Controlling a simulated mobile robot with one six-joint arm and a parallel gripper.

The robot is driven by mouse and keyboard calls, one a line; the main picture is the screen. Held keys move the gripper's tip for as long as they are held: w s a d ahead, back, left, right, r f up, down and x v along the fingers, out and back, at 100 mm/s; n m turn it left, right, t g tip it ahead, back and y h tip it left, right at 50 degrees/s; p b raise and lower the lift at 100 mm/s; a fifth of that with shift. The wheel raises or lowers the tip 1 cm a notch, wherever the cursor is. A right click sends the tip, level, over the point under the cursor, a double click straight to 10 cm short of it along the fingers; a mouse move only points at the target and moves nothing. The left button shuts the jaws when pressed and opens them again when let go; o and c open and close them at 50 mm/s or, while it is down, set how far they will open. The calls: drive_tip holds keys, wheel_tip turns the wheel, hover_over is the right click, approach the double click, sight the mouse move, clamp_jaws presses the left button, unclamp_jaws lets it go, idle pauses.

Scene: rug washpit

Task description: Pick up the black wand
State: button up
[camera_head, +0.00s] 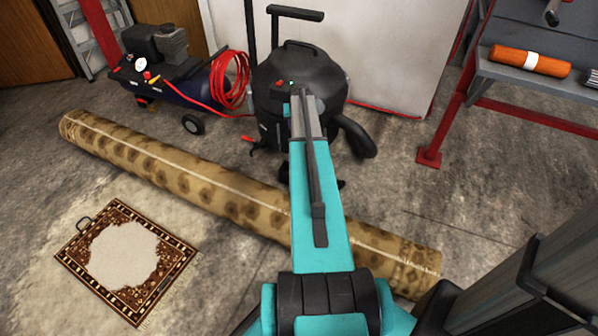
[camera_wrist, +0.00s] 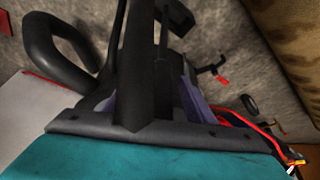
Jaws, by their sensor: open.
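A long, thin dark bar, which looks like the black wand (camera_head: 313,165), shows in line with my teal arm in the head view. Its wider end is toward the picture bottom. In the wrist view a dark bar (camera_wrist: 134,65) runs up the middle, between two purplish parts. My gripper (camera_head: 303,108) is over the front of the black vacuum (camera_head: 285,75). Its jaws are open, and the arm hides part of the vacuum. I cannot tell whether the jaws touch the bar.
A rolled patterned rug (camera_head: 190,175) crosses the floor under my arm. A compressor with a red hose (camera_head: 230,80) stands left of the vacuum. A dark upright pole (camera_head: 250,30) rises behind it. A bench with an orange roll (camera_head: 530,61) is right. A framed mat (camera_head: 125,250) lies front left.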

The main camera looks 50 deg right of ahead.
drive_tip(key=c, duration=1.2)
drive_tip(key=shift+o, duration=0.2)
drive_tip(key=shift+r, duration=0.15)
wheel_tip(320, 180, up, 18)
drive_tip(key=p, duration=0.2)
drive_tip(key=shift+p, duration=0.3)
